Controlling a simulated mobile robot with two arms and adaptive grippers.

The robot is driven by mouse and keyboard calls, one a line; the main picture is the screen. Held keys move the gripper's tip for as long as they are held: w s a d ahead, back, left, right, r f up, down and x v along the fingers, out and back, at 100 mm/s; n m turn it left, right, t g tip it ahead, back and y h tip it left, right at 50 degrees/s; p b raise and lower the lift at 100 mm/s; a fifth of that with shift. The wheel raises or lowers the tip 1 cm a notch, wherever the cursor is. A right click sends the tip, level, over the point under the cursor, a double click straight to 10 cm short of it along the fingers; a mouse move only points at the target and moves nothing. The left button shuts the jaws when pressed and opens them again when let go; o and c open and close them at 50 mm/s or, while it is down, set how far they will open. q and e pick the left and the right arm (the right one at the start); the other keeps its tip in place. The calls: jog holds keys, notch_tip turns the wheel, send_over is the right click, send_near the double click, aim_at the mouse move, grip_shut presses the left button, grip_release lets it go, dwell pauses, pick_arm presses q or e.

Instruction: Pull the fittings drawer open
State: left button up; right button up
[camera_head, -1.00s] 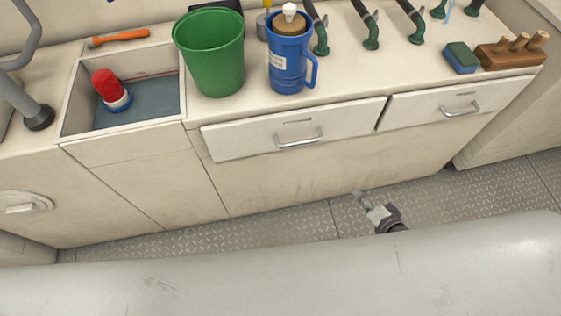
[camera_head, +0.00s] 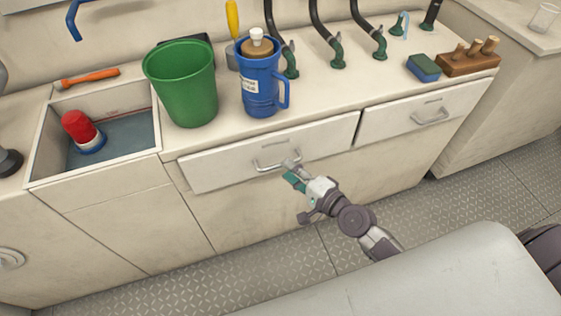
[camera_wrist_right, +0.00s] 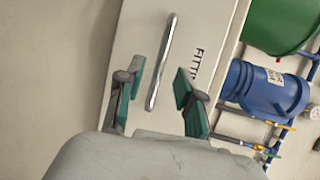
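The fittings drawer (camera_head: 225,166) is the left of two white drawers in the counter front and looks shut. Its metal bar handle (camera_head: 268,167) is in the middle of its face. In the right wrist view, the drawer (camera_wrist_right: 190,25) has a label reading "FITTI", partly cut off, and the handle (camera_wrist_right: 160,65) runs nearly upright. My right gripper (camera_head: 291,172) is close in front of the handle's right end. In the wrist view, the right gripper (camera_wrist_right: 158,78) is open, with its green-padded fingers on either side of the handle. Contact cannot be told. My left gripper is not in view.
A second drawer (camera_head: 420,112) is to the right. On the counter stand a green bucket (camera_head: 182,85), a blue jug (camera_head: 261,88), a sponge (camera_head: 423,68) and a wooden block (camera_head: 468,65). A recessed bin (camera_head: 122,130) is at the left. The floor (camera_head: 225,275) before the drawers is clear.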

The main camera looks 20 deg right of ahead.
jog(key=shift+x, duration=2.1)
jog(key=shift+f, duration=0.1)
jog(key=shift+s, duration=0.1)
grip_shut()
